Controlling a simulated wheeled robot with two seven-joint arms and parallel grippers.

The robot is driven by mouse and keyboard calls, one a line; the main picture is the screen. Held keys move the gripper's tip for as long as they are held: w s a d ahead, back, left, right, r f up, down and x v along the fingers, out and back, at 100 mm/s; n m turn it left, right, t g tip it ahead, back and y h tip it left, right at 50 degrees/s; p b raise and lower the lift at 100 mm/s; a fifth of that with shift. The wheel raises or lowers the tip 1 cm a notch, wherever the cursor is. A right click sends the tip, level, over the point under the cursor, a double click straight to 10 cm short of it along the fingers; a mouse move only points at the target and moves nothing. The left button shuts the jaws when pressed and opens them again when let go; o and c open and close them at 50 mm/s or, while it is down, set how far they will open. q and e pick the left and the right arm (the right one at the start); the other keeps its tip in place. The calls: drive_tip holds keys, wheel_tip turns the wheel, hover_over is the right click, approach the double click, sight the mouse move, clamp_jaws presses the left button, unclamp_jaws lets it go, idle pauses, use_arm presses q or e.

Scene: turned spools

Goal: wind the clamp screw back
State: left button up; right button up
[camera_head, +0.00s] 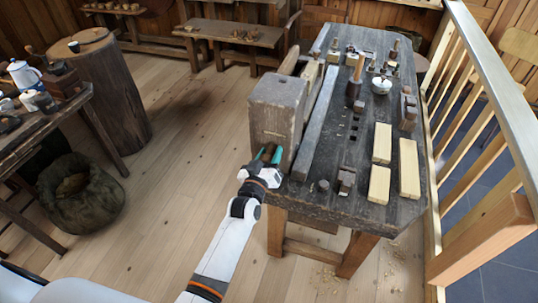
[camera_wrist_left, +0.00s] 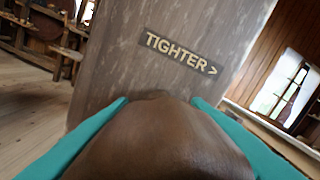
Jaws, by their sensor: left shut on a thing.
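The clamp screw's dark brown, rounded wooden handle (camera_wrist_left: 155,145) fills the lower middle of the left wrist view. My left gripper (camera_head: 268,153) is shut on it, with one teal finger on each side. Behind the handle stands the big weathered wooden clamp block (camera_head: 275,108) at the near left end of the workbench. In the left wrist view a dark label (camera_wrist_left: 181,50) on the block reads "TIGHTER" with an arrow to the right. The screw's shaft is hidden. In the head view my gripper mostly covers the handle. My right gripper is in neither view.
The workbench (camera_head: 335,150) carries pale wood blocks (camera_head: 409,168), a mallet (camera_head: 354,82) and a white pot (camera_head: 381,85). A wooden railing (camera_head: 483,105) runs along its right. A tree stump (camera_head: 105,95) and a sack (camera_head: 82,192) stand at left. The floor between is clear.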

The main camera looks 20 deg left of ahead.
use_arm(q)
drive_tip(key=shift+w+r, duration=0.15)
drive_tip(key=shift+r, duration=0.2)
drive_tip(key=o, duration=0.8)
drive_tip(key=shift+c, duration=0.2)
drive_tip(key=shift+o, duration=1.1)
drive_tip(key=shift+w+f, duration=0.2)
drive_tip(key=shift+f, duration=0.15)
drive_tip(key=s+b, duration=0.1)
drive_tip(key=s, duration=1.1)
drive_tip(key=shift+a+b, duration=0.15)
drive_tip(key=shift+b, duration=0.2)
